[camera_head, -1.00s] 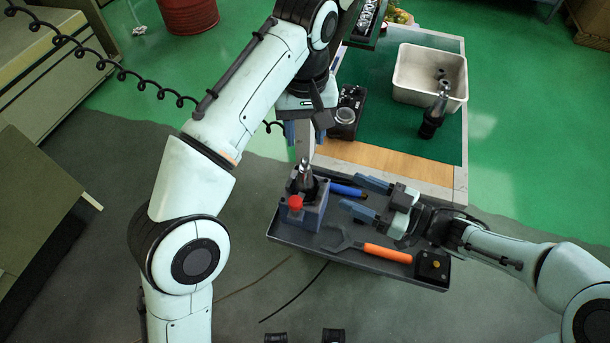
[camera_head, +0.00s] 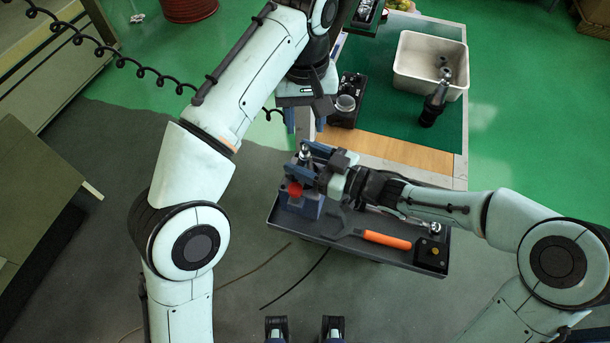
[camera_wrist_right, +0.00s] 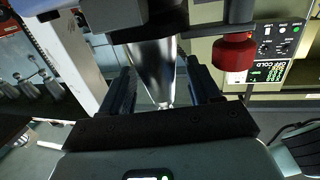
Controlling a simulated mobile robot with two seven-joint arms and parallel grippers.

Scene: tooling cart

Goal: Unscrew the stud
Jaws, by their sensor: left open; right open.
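A grey-blue holding block (camera_head: 302,206) with a red knob (camera_head: 295,189) stands at the left end of the dark tray. A tapered metal tool holder sits upright in it, its shiny tip with the stud (camera_head: 305,149) showing at the top. My right gripper (camera_head: 305,161) is open, with its blue fingers on either side of the holder's upper end. In the right wrist view the steel taper (camera_wrist_right: 152,68) and the small stud (camera_wrist_right: 165,104) lie between the open fingers; contact cannot be told. My left gripper (camera_head: 304,118) is open and empty, above and behind the block.
The dark tray (camera_head: 280,222) also holds an orange-handled wrench (camera_head: 385,239) and a black box (camera_head: 431,254). On the green-topped cart behind are a white bin (camera_head: 405,80), another tool holder (camera_head: 432,106) and a black device (camera_head: 345,104).

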